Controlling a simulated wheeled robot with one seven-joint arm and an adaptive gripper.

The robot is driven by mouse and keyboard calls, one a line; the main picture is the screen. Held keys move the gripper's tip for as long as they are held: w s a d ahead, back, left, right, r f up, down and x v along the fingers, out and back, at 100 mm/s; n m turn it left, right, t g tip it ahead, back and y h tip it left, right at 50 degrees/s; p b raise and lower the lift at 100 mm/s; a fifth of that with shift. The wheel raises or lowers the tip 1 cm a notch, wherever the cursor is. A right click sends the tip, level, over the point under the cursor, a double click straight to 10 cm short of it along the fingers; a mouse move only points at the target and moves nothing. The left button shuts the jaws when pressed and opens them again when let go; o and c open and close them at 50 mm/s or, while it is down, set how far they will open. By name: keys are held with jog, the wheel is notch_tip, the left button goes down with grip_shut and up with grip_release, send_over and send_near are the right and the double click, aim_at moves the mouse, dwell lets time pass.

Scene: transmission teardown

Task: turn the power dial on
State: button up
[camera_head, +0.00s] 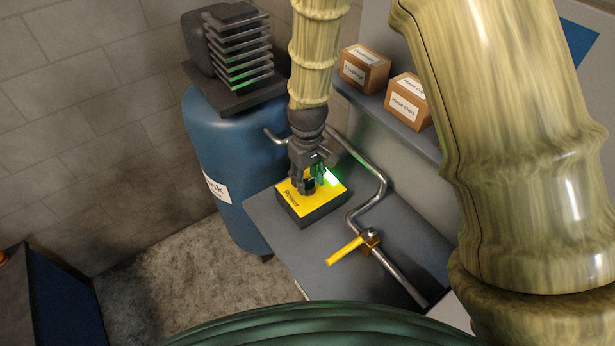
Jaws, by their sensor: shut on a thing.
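The power box has a yellow top panel (330,197) marked "Power" and dark sides, and sits on a grey shelf. My gripper (308,188) points down over the middle of this panel and is shut on the power dial, which is mostly hidden between and behind the fingers. A bright green light (331,177) glows on the panel just right of the fingers, and green light falls on the gripper's side. The dial's exact angle cannot be told.
A metal pipe (379,190) with a yellow-handled valve (347,250) runs along the grey shelf (290,253). A blue tank (222,150) with a finned compressor (238,50) stands to the left. Cardboard boxes (364,70) sit on a ledge behind.

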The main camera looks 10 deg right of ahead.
aim_at(307, 181)
jog(key=o, duration=1)
jog(key=shift+w+r, duration=0.15)
jog(key=shift+w, duration=0.1)
jog(key=shift+s, duration=0.1)
notch_tip(307, 181, up, 12)
jog(key=shift+f, duration=0.1)
